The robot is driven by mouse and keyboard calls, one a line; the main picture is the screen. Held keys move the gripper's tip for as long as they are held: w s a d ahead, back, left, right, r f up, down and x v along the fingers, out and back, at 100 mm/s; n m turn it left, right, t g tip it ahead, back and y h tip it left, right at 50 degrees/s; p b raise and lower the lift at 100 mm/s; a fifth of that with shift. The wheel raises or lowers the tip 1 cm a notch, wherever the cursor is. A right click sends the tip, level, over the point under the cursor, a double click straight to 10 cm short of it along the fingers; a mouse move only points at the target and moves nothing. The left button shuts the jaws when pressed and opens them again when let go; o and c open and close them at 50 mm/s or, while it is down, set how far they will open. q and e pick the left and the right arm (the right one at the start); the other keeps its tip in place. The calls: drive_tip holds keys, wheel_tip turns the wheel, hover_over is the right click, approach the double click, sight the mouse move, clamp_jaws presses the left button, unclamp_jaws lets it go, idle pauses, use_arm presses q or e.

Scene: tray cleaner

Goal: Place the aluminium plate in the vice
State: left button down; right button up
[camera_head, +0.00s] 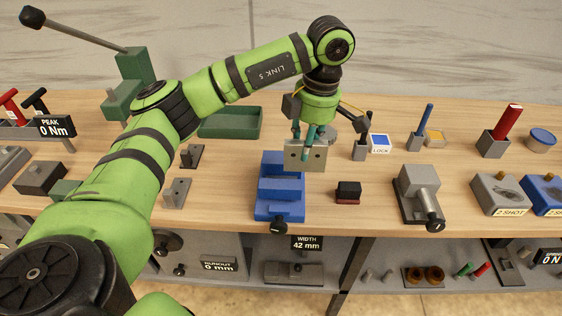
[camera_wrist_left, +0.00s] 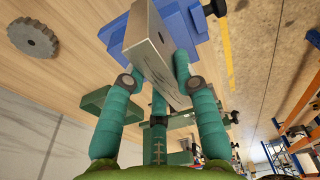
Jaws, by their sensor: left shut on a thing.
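The aluminium plate (camera_head: 306,155) is a grey block with two dark holes, held upright in my left gripper (camera_head: 308,135). In the left wrist view the plate (camera_wrist_left: 156,50) sits between the teal fingers of the gripper (camera_wrist_left: 158,82), which are shut on it. The vice is blue (camera_head: 280,207) and stands on the bench; the plate hangs above its back right part in the head view. In the left wrist view the blue vice (camera_wrist_left: 120,28) lies beyond the plate. I cannot tell whether plate and vice touch. My right gripper is not in view.
A green tray (camera_head: 230,122) lies behind the vice. A black and red block (camera_head: 348,192) and a grey clamp-like device (camera_head: 420,190) stand to its right. A grey gear-like disc (camera_wrist_left: 33,38) shows in the wrist view. Small grey brackets (camera_head: 177,192) stand to the left.

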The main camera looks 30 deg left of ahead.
use_arm(q)
drive_tip(key=a+f+p, duration=0.1)
drive_tip(key=a+f, duration=0.1)
drive_tip(key=a+f+p, duration=0.1)
drive_tip(key=a+f, duration=0.2)
drive_tip(key=f, duration=0.1)
drive_tip(key=shift+s+a+f+p, duration=0.3)
drive_tip(key=shift+a+f+p, duration=0.1)
drive_tip(key=shift+f, duration=0.25)
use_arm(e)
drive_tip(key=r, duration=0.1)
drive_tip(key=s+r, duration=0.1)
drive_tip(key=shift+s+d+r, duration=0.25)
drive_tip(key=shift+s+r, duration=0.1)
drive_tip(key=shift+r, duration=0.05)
use_arm(q)
drive_tip(key=shift+f, duration=0.1)
drive_tip(key=shift+f, duration=0.15)
drive_tip(key=c, duration=1)
unclamp_jaws()
drive_tip(key=shift+o, duration=0.2)
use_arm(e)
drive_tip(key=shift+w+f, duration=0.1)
